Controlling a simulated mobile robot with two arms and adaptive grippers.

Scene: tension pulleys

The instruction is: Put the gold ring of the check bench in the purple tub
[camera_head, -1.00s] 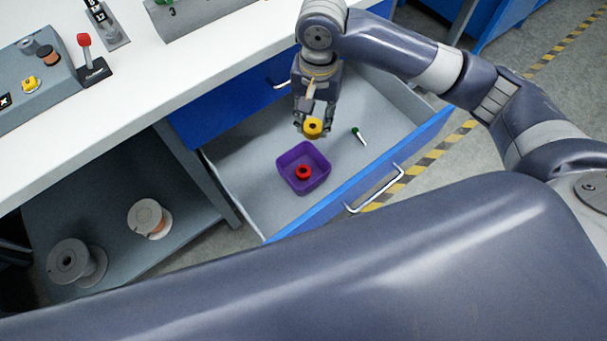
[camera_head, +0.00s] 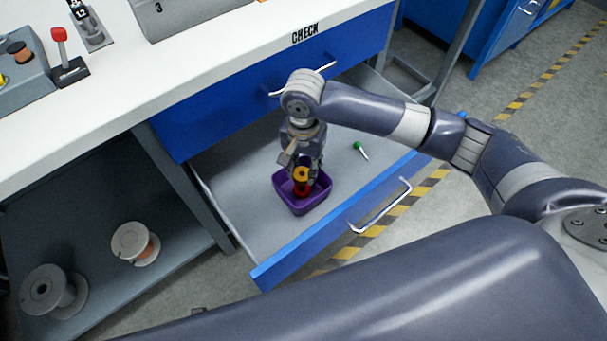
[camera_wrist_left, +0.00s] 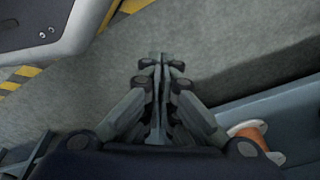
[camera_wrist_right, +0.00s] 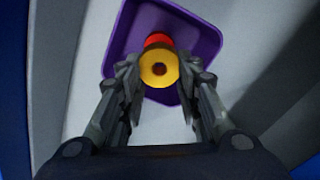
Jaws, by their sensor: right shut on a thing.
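The gold ring (camera_head: 301,174) is held between the fingers of my right gripper (camera_head: 303,178), low over the purple tub (camera_head: 314,204). In the right wrist view my right gripper (camera_wrist_right: 158,75) is shut on the gold ring (camera_wrist_right: 158,81). A red ring (camera_head: 301,191) lies in the tub, and its edge also shows behind the gold ring in the right wrist view (camera_wrist_right: 157,40). I cannot tell whether the two rings touch. In the left wrist view my left gripper (camera_wrist_left: 160,62) has its fingers together with nothing between them, over the floor.
The purple tub stands in the open drawer (camera_head: 240,213) of the check bench (camera_head: 160,75). Spools (camera_head: 135,243) stand on a lower shelf. A red-topped lever (camera_head: 63,50) stands on the bench top.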

